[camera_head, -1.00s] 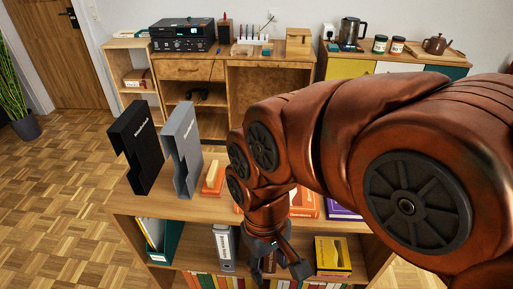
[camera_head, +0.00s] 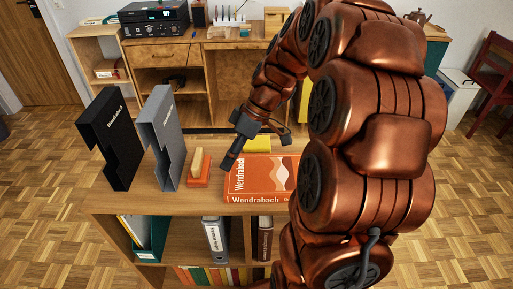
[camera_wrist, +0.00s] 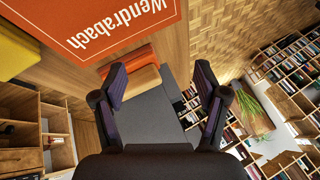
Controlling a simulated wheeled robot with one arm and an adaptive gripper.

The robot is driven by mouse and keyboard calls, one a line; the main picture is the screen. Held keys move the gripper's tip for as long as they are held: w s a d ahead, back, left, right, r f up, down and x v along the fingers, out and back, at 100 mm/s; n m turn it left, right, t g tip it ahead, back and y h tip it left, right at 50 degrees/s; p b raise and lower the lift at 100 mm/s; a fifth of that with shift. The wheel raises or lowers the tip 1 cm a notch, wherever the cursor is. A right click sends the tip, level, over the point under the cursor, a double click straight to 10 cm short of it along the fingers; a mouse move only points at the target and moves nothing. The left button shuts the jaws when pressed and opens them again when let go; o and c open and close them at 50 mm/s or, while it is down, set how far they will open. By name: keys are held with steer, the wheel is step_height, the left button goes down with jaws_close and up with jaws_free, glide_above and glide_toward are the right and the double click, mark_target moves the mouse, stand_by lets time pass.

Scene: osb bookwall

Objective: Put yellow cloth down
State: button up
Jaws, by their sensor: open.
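A yellow thing (camera_head: 258,144), likely the yellow cloth, lies on the shelf top behind the orange Wendrabach box (camera_head: 262,177). It is partly hidden by my gripper and the box. In the wrist view, a yellow piece (camera_wrist: 15,50) shows at the left edge beside the orange box (camera_wrist: 95,20). My gripper (camera_head: 257,150) is above the shelf top near the yellow thing, with its fingers spread. In the wrist view, my gripper (camera_wrist: 162,90) is open with nothing held between the fingers.
A black file holder (camera_head: 108,138) and a grey one (camera_head: 162,138) stand on the left of the shelf top (camera_head: 140,200). An orange block with a pale top (camera_head: 198,168) is beside them. A binder (camera_head: 215,240) stands below. My arm hides the right side.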

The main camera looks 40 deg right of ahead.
mark_target(256, 142)
steer(key=w+d, duration=0.1)
steer(key=d, duration=0.2)
steer(key=w+d+f+n+t, duration=0.1)
steer(key=d, duration=0.2)
steer(key=w+d+f+t+b, duration=0.1)
steer(key=w+d, duration=0.1)
steer(key=d, duration=0.1)
steer(key=shift+d+n+y, duration=0.3)
steer(key=shift+d+y, duration=0.05)
steer(key=shift+y, duration=0.05)
steer(key=d, duration=0.2)
steer(key=d+f+n+t, duration=0.1)
steer(key=d, duration=0.2)
steer(key=w+d+t, duration=0.1)
steer(key=d, duration=0.1)
steer(key=shift+d+f, duration=0.3)
steer(key=shift+f, duration=0.05)
steer(key=shift+x, duration=1.1)
steer(key=w+a+f, duration=0.1)
steer(key=w+a+f+p, duration=0.1)
steer(key=a, duration=0.1)
steer(key=shift+w+a+f, duration=0.1)
steer(key=shift+w+f, duration=0.1)
steer(key=shift+w, duration=0.05)
steer(key=shift+w+a+f, duration=0.1)
steer(key=shift+w+f, duration=0.05)
steer(key=shift+f, duration=0.15)
steer(key=c, duration=0.9)
